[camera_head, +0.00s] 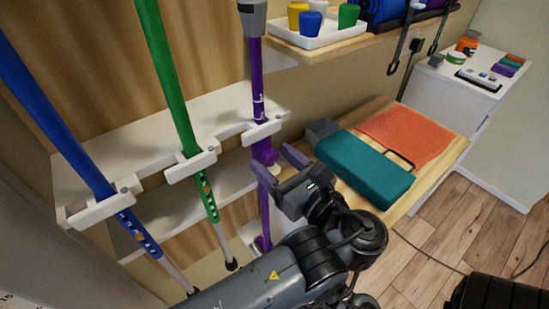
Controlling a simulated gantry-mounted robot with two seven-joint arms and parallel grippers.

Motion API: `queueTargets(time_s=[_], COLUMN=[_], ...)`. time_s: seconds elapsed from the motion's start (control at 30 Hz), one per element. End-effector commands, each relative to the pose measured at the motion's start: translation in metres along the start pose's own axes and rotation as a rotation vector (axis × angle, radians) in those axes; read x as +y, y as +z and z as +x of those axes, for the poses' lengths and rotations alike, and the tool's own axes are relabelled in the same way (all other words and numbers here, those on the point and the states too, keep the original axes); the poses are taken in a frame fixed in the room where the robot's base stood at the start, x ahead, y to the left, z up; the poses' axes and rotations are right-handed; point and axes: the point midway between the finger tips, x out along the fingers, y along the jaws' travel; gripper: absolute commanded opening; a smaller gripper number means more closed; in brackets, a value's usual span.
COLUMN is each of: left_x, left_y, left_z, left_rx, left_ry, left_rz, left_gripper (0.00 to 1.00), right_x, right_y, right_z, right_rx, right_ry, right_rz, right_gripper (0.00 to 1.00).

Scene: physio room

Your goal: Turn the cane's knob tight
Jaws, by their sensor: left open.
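A purple cane (257,85) hangs upright in a white clip holder (262,130) on the wall rack. Its purple collar (265,153) is just below the holder, with a small pale knob (275,171) beside it. My left gripper (279,164) is open, its two purple-grey fingers spread on either side of the knob area. Whether a finger touches the knob or the cane cannot be told. The gripper and arm hide part of the lower cane. My right gripper is not in view.
A green cane (174,75) and a blue cane (51,118) hang to the left. A wooden bench (436,160) at right holds a teal block (365,165) and an orange towel (410,133). A shelf with a white tray (318,36) is above.

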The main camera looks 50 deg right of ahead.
Motion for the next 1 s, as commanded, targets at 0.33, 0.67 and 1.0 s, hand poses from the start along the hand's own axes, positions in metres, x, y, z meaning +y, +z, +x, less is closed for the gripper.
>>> queueTargets(time_s=[0.33, 0.67, 1.0], left_x=[0.0, 0.0, 0.0], left_y=[0.0, 0.002, 0.0], left_z=[0.0, 0.0, 0.0], left_rx=[0.0, 0.0, 0.0], left_ry=[0.0, 0.001, 0.002], left_rz=[0.0, 0.009, 0.125], left_gripper=[0.43, 0.07, 0.07], right_x=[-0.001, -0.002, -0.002], right_y=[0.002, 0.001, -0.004], right_z=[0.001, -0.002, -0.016], right_rx=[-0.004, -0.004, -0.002], right_ry=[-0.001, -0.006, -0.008], right_rz=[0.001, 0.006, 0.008], right_gripper=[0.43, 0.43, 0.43])
